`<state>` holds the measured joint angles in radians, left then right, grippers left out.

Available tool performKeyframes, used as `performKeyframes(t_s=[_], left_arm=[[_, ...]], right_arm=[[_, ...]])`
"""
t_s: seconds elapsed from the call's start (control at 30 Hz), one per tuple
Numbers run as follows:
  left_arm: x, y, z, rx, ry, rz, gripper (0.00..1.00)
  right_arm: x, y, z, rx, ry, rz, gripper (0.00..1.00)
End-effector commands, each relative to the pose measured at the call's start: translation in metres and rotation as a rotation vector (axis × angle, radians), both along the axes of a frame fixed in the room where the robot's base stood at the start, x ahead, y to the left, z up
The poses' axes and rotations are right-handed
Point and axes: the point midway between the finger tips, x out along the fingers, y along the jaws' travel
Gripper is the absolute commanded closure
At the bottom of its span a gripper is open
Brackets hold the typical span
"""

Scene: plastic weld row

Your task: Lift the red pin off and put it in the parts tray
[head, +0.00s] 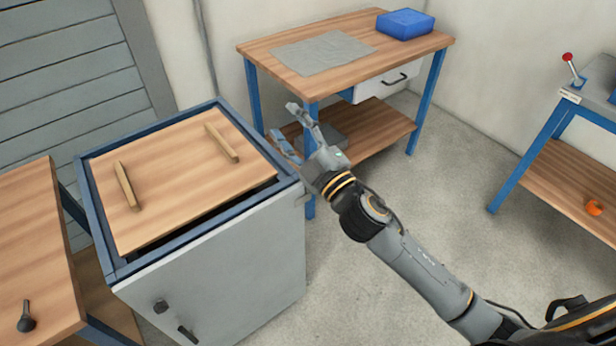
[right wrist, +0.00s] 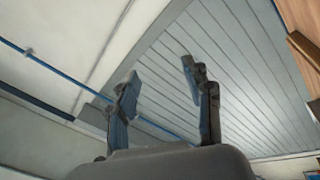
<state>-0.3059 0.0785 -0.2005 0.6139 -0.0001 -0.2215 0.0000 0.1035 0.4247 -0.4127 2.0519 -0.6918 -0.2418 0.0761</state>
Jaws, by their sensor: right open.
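I cannot make out a red pin for certain. The only red thing in the head view is a round red knob (head: 568,57) on a thin metal lever at the right edge, on the blue-framed bench. No tray is clearly marked as the parts tray; a blue box (head: 405,24) stands on the back table. My right gripper (head: 284,122) is open and empty, in the air by the back table's left front leg. My left gripper is not in view.
A cabinet (head: 240,262) with a wooden lid (head: 180,180) and two bar handles stands left of my right gripper. A grey sheet (head: 322,53) lies on the back table. A dark tool (head: 26,318) lies on the left bench. An orange thing (head: 593,207) lies on the right lower shelf. Floor between is clear.

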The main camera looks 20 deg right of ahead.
Motion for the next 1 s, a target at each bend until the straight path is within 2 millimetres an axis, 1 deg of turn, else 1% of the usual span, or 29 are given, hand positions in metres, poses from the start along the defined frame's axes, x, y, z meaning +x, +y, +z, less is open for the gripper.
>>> performKeyframes(t_s=[0.03,0.1,0.17,0.2,0.27,0.3,0.37,0.4,0.47,0.5,0.57,0.6,0.67,0.7,0.8,0.9,1.0], left_arm=[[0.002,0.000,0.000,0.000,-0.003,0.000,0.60],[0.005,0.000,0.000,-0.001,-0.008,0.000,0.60],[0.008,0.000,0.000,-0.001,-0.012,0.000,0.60],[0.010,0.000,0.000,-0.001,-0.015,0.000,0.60],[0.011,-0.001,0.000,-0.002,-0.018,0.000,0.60],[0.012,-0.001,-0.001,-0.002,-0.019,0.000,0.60],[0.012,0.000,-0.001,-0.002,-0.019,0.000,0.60],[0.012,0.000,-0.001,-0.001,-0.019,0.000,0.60],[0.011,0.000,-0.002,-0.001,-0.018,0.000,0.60],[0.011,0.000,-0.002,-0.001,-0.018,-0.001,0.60],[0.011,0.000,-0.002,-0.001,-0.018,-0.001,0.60],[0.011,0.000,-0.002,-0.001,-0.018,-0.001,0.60],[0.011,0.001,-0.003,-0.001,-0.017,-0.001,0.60],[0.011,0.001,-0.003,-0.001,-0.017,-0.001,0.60],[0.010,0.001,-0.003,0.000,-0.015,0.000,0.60],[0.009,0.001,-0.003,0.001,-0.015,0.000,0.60],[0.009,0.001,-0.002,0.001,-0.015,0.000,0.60]], right_arm=[[0.001,0.013,0.019,-0.067,-0.086,0.058,0.49],[-0.004,0.035,0.040,-0.175,-0.209,0.153,0.49],[-0.011,0.055,0.055,-0.288,-0.316,0.246,0.49],[-0.016,0.069,0.060,-0.375,-0.385,0.315,0.49],[-0.026,0.087,0.062,-0.534,-0.488,0.429,0.49],[-0.032,0.096,0.057,-0.652,-0.546,0.511,0.49],[-0.038,0.101,0.043,-0.842,-0.609,0.629,0.49],[-0.040,0.098,0.030,-0.974,-0.633,0.705,0.49],[-0.038,0.084,0.010,-1.173,-0.639,0.811,0.49],[-0.035,0.070,-0.003,-1.301,-0.625,0.875,0.49],[-0.028,0.041,-0.020,-1.480,-0.577,0.958,0.49],[-0.023,0.020,-0.028,-1.587,-0.531,1.001,0.49],[-0.017,-0.012,-0.035,-1.724,-0.455,1.054,0.49],[-0.013,-0.033,-0.038,-1.798,-0.401,1.082,0.49],[-0.008,-0.074,-0.039,-1.929,-0.281,1.128,0.49],[-0.007,-0.096,-0.039,-1.991,-0.206,1.151,0.49],[-0.005,-0.100,-0.047,-2.011,-0.180,1.162,0.49]])
